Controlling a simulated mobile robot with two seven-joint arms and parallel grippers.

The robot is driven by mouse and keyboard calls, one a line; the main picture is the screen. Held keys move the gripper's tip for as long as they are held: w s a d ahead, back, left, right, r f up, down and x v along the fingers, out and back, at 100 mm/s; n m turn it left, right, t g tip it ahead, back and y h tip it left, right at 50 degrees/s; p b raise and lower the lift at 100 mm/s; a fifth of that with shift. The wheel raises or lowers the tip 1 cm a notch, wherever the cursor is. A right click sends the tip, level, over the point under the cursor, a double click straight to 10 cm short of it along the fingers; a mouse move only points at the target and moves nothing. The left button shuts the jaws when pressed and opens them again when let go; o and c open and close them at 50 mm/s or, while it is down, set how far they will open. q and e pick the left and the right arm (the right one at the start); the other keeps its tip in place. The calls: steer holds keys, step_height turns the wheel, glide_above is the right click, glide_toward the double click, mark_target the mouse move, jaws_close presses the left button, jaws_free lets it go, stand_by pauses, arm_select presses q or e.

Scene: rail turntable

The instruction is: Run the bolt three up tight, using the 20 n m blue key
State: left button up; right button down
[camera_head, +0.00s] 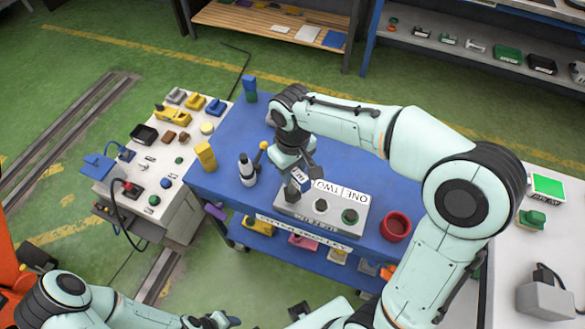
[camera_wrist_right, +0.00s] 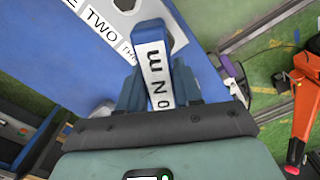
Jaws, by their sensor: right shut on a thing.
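My right gripper (camera_head: 295,176) is shut on the blue key (camera_wrist_right: 152,42), whose white label ends in "N m"; its first figures are partly cut off. In the head view the gripper is over the left end of the grey bolt plate (camera_head: 333,228), with labels ONE (camera_head: 354,195) and TWO (camera_head: 325,187). The third position is under the gripper, so bolt three is hidden. I cannot tell whether the key is seated on it. The other two positions (camera_head: 350,216) (camera_head: 321,205) show. My left gripper (camera_head: 222,321) is at the bottom edge, its jaws unclear.
On the blue table (camera_head: 228,140) stand a white-and-black bottle-like item (camera_head: 246,172), a yellow block (camera_head: 205,155), a blue block (camera_head: 249,88) and a red bowl (camera_head: 396,226). A cluttered side bench (camera_head: 172,195) stands left. Bare blue tabletop lies left of the plate.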

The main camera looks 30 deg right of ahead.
steer(key=shift+m, duration=0.5)
steer(key=shift+m, duration=0.7)
steer(key=shift+m, duration=0.7)
steer(key=shift+m, duration=0.7)
